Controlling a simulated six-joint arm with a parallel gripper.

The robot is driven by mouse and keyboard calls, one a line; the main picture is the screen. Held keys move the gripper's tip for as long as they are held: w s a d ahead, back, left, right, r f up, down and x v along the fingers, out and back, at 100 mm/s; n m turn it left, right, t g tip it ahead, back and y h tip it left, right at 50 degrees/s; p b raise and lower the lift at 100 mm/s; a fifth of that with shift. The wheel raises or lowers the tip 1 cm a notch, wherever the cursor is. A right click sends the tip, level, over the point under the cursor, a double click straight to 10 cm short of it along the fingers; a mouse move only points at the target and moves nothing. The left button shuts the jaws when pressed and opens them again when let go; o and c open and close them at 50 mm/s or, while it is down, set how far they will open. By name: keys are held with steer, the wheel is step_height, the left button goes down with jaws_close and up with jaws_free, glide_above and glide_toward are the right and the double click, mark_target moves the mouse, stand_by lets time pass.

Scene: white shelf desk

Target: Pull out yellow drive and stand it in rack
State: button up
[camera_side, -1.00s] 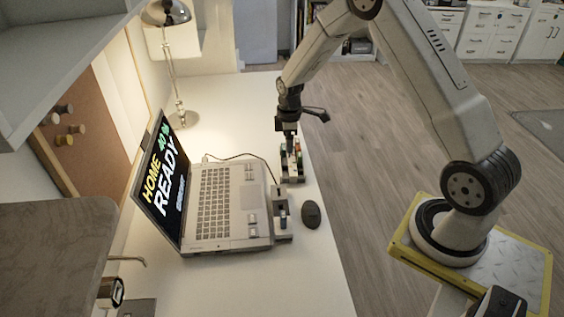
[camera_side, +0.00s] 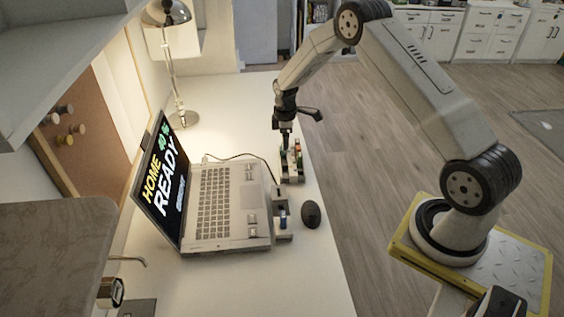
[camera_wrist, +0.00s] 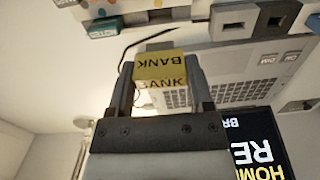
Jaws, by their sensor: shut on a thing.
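The yellow drive (camera_wrist: 160,68), marked BANK, is between the two fingers of my gripper (camera_wrist: 161,80) in the wrist view. My gripper is shut on it and holds it clear of the laptop. In the side view, my gripper (camera_side: 286,143) is at the near end of the arm's reach over the desk, close to the rack (camera_side: 292,177). The rack has coloured parts in it and its edge shows in the wrist view (camera_wrist: 150,17). The yellow drive is too small to make out in the side view.
A laptop (camera_side: 225,205) lies open left of the rack. A grey hub (camera_side: 281,236) with sockets (camera_wrist: 236,20) and a blue drive (camera_side: 283,216) sits at its right edge. A dark mouse (camera_side: 311,214) is beside the hub.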

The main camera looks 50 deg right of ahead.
steer(key=shift+f, duration=0.15)
steer(key=shift+f, duration=2.65)
steer(key=shift+f, duration=2.1)
steer(key=o, duration=1.2)
steer(key=shift+r, duration=3.9)
